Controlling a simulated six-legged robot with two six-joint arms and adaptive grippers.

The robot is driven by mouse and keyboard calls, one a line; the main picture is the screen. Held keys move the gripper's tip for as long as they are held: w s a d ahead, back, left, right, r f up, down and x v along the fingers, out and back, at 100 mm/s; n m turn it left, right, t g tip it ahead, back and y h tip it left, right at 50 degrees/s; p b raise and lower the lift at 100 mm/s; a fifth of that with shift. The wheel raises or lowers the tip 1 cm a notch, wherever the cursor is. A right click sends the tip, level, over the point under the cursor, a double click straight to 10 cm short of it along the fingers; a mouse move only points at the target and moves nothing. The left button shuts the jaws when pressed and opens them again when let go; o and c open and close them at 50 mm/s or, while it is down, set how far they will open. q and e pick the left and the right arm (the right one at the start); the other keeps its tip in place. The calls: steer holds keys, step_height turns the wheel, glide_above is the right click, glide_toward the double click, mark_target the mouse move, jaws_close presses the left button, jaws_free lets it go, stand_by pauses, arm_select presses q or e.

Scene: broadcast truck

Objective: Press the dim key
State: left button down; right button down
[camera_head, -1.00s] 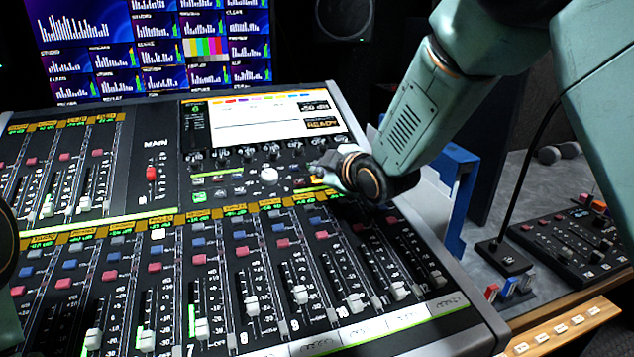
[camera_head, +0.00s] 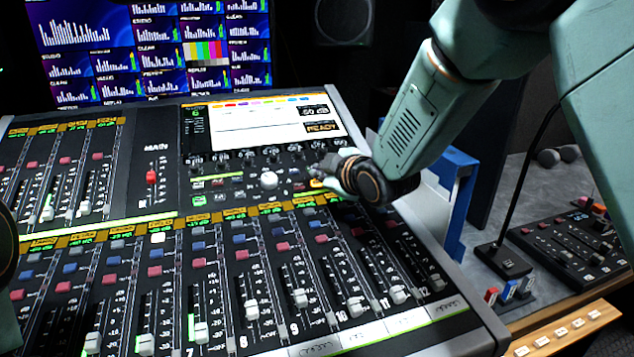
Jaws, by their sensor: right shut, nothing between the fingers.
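The mixing console (camera_head: 160,205) fills the lower left, with small lit keys under its screen. A yellow-lit key (camera_head: 318,184) shows just left of my right gripper, and a green-lit key (camera_head: 199,200) is farther left. I cannot read which one is the dim key. My right gripper (camera_head: 325,168) is shut and empty, low over the console's key area below the screen. Its fingertips are close to the keys; I cannot tell whether they touch. Its wrist covers the keys behind it. Of my left arm, only a part shows at the left edge; its gripper is out of view.
The console screen (camera_head: 262,120) stands above the keys. Faders (camera_head: 300,298) with raised caps fill the front. A blue bracket (camera_head: 460,195), a gooseneck microphone base (camera_head: 503,258) and a small control panel (camera_head: 575,245) are at the right.

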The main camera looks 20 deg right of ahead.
stand_by(0.3)
steer(key=shift+w+f, duration=0.15)
steer(key=shift+f, duration=0.25)
steer(key=shift+w+f+b, duration=0.15)
steer(key=shift+f+b, duration=0.2)
steer(key=shift+f, duration=0.1)
stand_by(0.8)
steer(key=shift+r, duration=0.1)
steer(key=shift+s+r+p, duration=0.35)
steer(key=shift+r+p, duration=0.4)
steer(key=shift+r, duration=0.05)
step_height(320, 180, up, 6)
steer(key=s+p, duration=0.2)
steer(key=p, duration=0.2)
steer(key=shift+s+f, duration=0.2)
steer(key=shift+f, duration=0.05)
steer(key=shift+f, duration=0.15)
